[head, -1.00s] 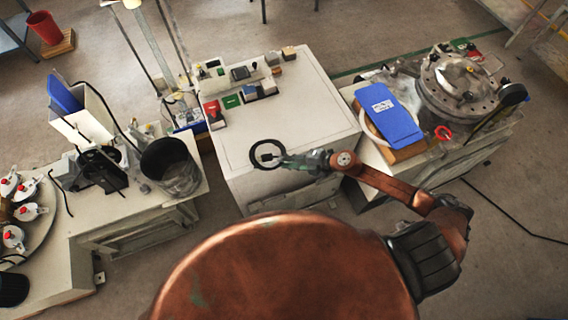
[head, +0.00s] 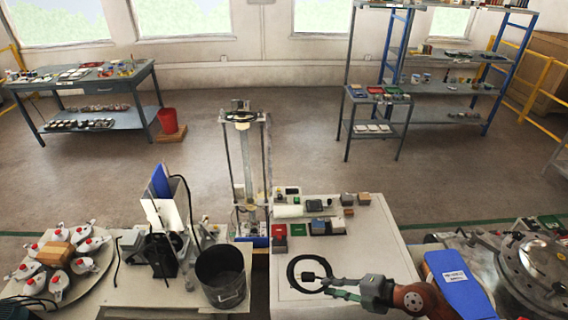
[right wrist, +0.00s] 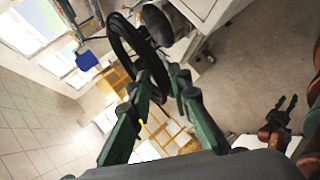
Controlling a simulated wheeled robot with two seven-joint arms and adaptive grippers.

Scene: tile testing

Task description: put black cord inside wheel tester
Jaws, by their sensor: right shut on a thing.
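The black cord (head: 290,272) is a round black loop. My right gripper (head: 326,286) is shut on its near right side and holds it over the white-topped cabinet. In the right wrist view the loop (right wrist: 145,52) rises from between the green fingers of the right gripper (right wrist: 163,85). My left gripper (right wrist: 284,104) shows at the right of the right wrist view, with its fingers apart and empty; it is not in the head view. A tall two-post stand (head: 247,165) with a black wheel-like part on top is behind the bench. I cannot tell whether it is the wheel tester.
The cabinet top (head: 370,240) bears small boxes and devices at its back. A left bench holds a black bucket (head: 222,280), a blue-and-white machine (head: 162,205) and a round tray of red-capped items.

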